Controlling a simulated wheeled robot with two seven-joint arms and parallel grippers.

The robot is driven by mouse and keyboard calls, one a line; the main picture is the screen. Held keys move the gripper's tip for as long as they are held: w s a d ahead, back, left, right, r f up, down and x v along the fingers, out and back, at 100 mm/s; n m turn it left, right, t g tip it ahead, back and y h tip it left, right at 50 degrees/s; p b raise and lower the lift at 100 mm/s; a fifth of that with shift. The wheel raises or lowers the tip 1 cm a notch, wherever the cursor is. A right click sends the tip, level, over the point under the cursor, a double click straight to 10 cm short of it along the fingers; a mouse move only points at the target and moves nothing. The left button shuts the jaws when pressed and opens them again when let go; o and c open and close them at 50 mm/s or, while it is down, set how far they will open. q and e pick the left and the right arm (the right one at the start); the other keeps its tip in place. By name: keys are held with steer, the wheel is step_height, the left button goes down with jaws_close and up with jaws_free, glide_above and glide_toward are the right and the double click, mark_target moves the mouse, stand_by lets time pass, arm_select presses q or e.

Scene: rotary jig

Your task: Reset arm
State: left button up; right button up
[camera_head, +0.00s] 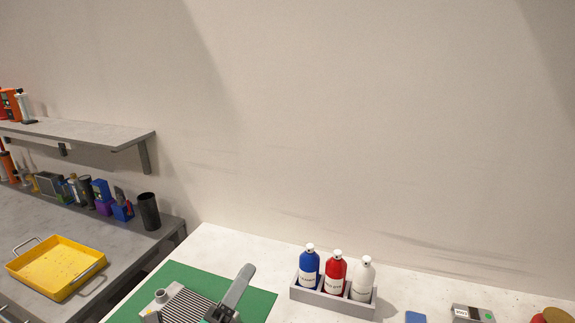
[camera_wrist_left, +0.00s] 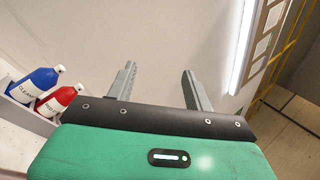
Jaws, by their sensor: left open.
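My right gripper is in neither view.
A grey holder (camera_head: 330,300) carries blue (camera_head: 309,266), red (camera_head: 335,272) and white (camera_head: 363,279) bottles right of the mat. A yellow tray (camera_head: 58,268) lies on the grey side bench. A shelf (camera_head: 90,133) hangs on the wall. The table between holder and mat is clear.

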arm_select(q)
steer(key=s+a+f+n+g+y, duration=0.1)
steer(key=a+f+n+g+y, duration=0.2)
steer(key=a+f+n+y, duration=0.5)
steer(key=s+a+f+n+g+y, duration=0.25)
steer(key=a+f+n+y, duration=0.25)
steer(key=f+n, duration=0.6)
steer(key=s+a+f+n+g, duration=0.1)
steer(key=s+f+n+g, duration=0.45)
steer(key=s, duration=0.35)
steer(key=s+a+f+n+g, duration=0.1)
steer(key=s+f+n+g, duration=0.5)
steer(key=s, duration=0.3)
step_height(320, 180, down, 30)
steer(key=m, duration=0.2)
steer(key=s+a+f+g, duration=0.2)
steer(key=s+a+f, duration=0.1)
steer(key=s+f, duration=1.6)
step_height(320, 180, down, 3)
steer(key=shift+s+a+r, duration=0.15)
